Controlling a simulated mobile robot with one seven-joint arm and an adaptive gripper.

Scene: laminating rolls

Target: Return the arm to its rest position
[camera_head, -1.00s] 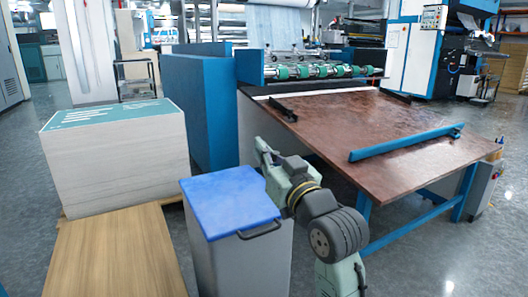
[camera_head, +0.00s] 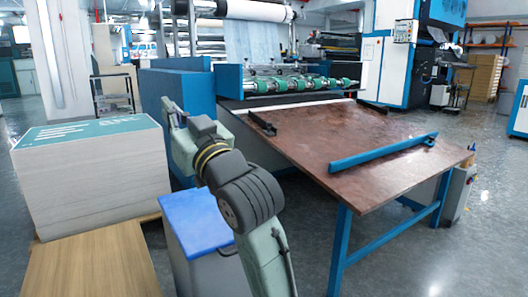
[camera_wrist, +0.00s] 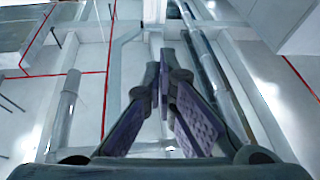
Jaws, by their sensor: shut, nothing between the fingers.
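My arm (camera_head: 240,190), pale green with dark joints, rises from the bottom middle of the head view and bends up and left, in front of the blue-lidded bin and the machine. The head view does not clearly show my gripper's fingers. In the wrist view my gripper (camera_wrist: 160,72) has its two dark, purple-padded fingers drawn together at the tips, with nothing between them. Behind them are ceiling beams and pipes, so the gripper points upward.
The bin with a blue lid (camera_head: 196,222) stands close by my arm. A paper stack (camera_head: 90,180) and a wooden board (camera_head: 92,265) lie to the left. The machine's brown sloping table (camera_head: 350,150) is to the right. Grey floor (camera_head: 450,255) is clear at lower right.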

